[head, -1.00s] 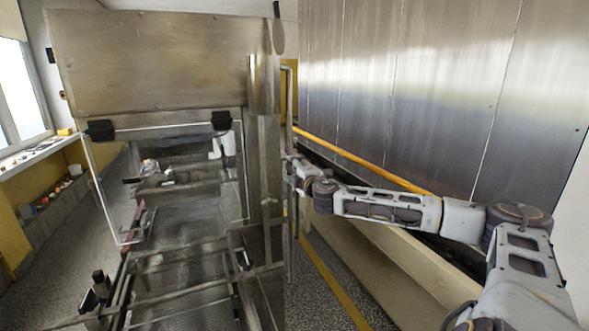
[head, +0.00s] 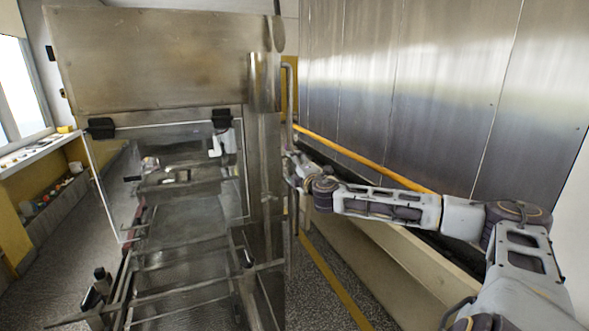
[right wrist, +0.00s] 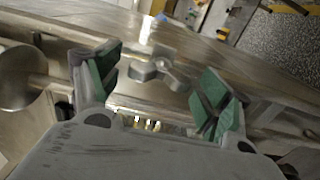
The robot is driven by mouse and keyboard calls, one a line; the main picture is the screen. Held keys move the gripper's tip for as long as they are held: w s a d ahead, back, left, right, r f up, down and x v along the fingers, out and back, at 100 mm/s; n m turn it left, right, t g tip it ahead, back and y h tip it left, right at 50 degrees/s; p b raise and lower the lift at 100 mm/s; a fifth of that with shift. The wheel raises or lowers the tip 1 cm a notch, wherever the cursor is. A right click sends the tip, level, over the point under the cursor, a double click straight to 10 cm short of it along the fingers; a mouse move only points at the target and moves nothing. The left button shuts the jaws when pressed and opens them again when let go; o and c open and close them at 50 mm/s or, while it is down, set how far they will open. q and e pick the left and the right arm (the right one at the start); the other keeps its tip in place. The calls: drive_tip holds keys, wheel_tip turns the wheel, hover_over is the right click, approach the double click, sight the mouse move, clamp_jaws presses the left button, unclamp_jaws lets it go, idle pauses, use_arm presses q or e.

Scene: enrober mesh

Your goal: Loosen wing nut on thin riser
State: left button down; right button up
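In the right wrist view, a grey metal wing nut (right wrist: 152,72) with rounded lobes sits on a metal part of the machine. My right gripper (right wrist: 159,74) is open, with green-padded fingers on either side of the wing nut. A gap shows between the pads and the nut. In the head view my right arm reaches behind the machine's steel column, which hides the fingers and the wing nut. A thin vertical pipe (head: 290,95), perhaps the thin riser, stands beside that column. My left gripper is not in view.
The steel machine (head: 160,55) with its clear-panelled opening fills the left and middle. A tall metal wall (head: 420,90) and a yellow rail (head: 355,158) run along the right, close to my right arm. Speckled floor (head: 325,285) lies between them.

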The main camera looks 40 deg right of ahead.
drive_tip(key=shift+s, duration=0.25)
idle(0.3)
drive_tip(key=shift+v, duration=1.7)
approach(293, 166)
drive_tip(key=shift+v, duration=1.55)
drive_tip(key=shift+d+f, duration=0.1)
